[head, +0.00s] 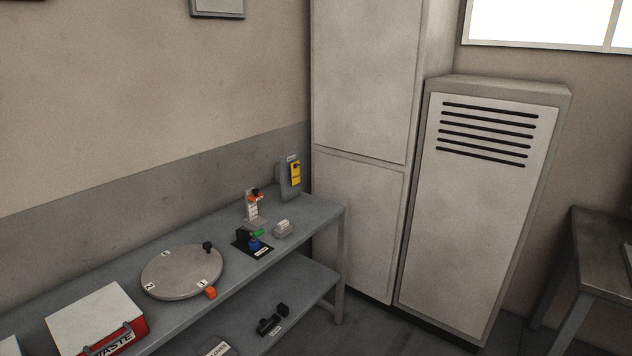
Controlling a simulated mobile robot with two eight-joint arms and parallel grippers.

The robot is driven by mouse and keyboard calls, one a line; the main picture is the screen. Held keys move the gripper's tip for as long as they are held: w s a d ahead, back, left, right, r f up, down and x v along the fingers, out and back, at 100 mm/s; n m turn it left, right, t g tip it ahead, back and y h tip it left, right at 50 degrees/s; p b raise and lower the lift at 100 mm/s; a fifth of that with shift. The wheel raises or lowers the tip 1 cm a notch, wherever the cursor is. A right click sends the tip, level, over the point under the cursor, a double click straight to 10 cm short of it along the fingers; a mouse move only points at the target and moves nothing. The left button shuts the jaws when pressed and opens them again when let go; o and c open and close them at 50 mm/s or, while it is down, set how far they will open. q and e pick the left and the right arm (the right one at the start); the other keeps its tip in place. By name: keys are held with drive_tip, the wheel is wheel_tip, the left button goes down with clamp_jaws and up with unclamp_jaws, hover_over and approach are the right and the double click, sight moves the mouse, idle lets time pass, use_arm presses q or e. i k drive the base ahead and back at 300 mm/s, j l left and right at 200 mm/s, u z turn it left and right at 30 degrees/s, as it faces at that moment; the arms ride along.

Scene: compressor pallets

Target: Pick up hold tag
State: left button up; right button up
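A small yellow tag (295,172) with dark marks hangs upright on a grey holder (284,183) at the far end of the bench, by the wall. It looks like the hold tag, but its print is too small to read. Neither of my grippers shows in the head view.
The grey bench (318,215) runs along the left wall.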

sight(295, 172)
drive_tip(key=i+l+u, duration=0.4)
drive_tip(key=i+l, duration=0.45)
drive_tip(key=i, duration=0.35)
drive_tip(key=i+l+u, duration=0.15)
drive_tip(key=i+l, duration=0.45)
drive_tip(key=i, duration=0.25)
drive_tip(key=i+l+u, duration=0.1)
drive_tip(key=i+l, duration=0.6)
drive_tip(key=i, duration=0.15)
